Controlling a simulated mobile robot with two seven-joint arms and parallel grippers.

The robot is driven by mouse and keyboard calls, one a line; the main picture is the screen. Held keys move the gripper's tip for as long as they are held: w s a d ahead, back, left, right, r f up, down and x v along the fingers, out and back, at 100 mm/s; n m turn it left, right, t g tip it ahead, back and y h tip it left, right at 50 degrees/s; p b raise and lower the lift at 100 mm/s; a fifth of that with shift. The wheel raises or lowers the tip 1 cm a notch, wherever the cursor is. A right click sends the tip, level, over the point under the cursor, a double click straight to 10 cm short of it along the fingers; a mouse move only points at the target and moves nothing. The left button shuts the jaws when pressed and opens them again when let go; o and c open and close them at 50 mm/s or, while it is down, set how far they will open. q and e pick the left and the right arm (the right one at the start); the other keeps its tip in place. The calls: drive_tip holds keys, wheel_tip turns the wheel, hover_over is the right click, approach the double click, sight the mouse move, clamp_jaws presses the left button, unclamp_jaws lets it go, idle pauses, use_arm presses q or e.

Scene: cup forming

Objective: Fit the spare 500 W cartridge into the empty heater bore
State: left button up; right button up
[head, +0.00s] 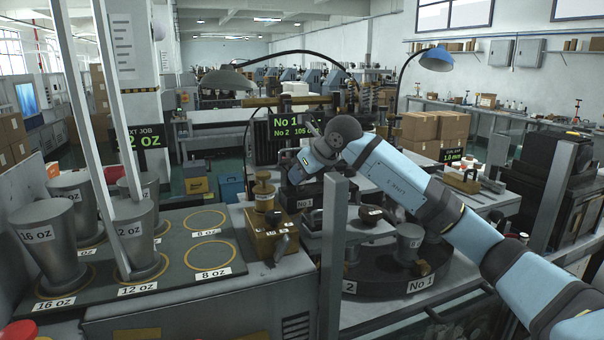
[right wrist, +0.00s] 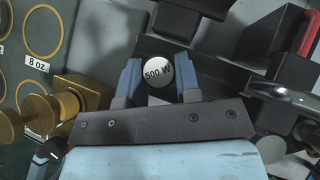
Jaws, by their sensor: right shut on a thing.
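My right gripper (head: 300,165) is over the dark No 1 station (head: 310,190) in the middle of the head view. In the right wrist view the blue fingers of my right gripper (right wrist: 158,80) are shut on a cartridge. The cartridge (right wrist: 157,71) shows a round pale end face marked 500 W. A dark block (right wrist: 210,65) lies just beyond the fingers there. I cannot make out the empty heater bore, nor whether the cartridge touches the block. My left gripper is not in view.
A brass block with a knob (head: 264,236) stands left of the station. Grey cup forms (head: 50,240) stand on the dark mat at left. A round dark turntable (head: 385,285) is below my right arm. A grey upright post (head: 333,260) stands in front.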

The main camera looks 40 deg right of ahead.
drive_tip(key=shift+f+b, duration=0.35)
drive_tip(key=shift+f, duration=0.25)
drive_tip(key=o, duration=1)
drive_tip(key=b+v, duration=0.1)
drive_tip(key=v, duration=1.3)
